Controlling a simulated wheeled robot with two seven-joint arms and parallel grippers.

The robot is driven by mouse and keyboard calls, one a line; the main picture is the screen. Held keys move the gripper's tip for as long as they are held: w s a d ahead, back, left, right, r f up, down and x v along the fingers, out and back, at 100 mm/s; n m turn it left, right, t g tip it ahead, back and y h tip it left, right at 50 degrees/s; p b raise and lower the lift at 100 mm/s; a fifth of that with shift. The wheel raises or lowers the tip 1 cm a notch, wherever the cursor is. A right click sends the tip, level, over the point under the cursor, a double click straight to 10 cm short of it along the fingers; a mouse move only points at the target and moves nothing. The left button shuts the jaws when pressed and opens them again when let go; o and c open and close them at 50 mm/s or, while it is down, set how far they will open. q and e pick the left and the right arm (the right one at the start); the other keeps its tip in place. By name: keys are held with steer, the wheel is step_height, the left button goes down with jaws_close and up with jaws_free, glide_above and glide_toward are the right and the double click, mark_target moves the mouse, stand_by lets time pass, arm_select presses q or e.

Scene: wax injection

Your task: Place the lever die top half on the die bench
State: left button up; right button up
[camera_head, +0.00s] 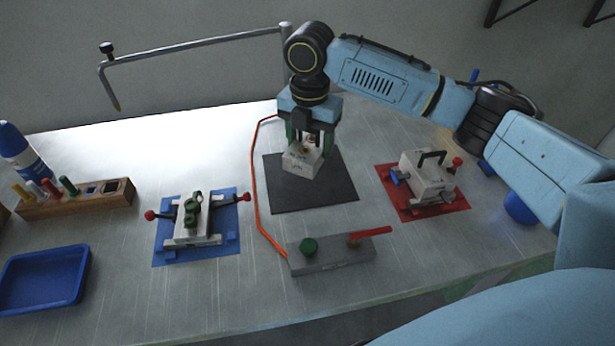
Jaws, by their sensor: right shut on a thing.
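My right gripper (312,132) is over the dark mat (290,200) at the back middle of the table. It points down and is shut on a pale block, which I take to be the lever die top half (301,161). The block is low over the mat's back part; I cannot tell whether it touches. On the blue mat (166,254) at left is an open die base (188,239) with green pieces on it and red-knobbed levers at its sides. My left gripper is not in view. No die bench is clearly identifiable besides these mats.
A closed die (427,180) with a black handle sits on the red mat (440,210). A grey bar fixture (332,257) with a red lever stands in front. An orange cable (257,190) runs beside the dark mat. A wooden rack (85,201) and blue tray (45,279) are at left.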

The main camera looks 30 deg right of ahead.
steer(key=w+d+f+n, duration=0.1)
steer(key=w+n, duration=0.1)
steer(key=n, duration=0.5)
steer(key=b, duration=0.2)
glide_above(310, 185)
step_height(310, 185, down, 6)
steer(key=shift+r, duration=0.15)
step_height(310, 185, down, 4)
steer(key=shift+s+r, duration=0.1)
steer(key=shift+f, duration=0.25)
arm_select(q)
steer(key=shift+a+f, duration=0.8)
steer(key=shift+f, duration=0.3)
arm_select(e)
steer(key=o, duration=1.2)
steer(key=shift+f, duration=0.15)
steer(key=o, duration=0.3)
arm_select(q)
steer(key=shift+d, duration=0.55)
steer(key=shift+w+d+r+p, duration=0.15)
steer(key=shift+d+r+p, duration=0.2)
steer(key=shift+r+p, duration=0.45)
arm_select(e)
step_height(310, 185, up, 12)
steer(key=shift+r, duration=0.15)
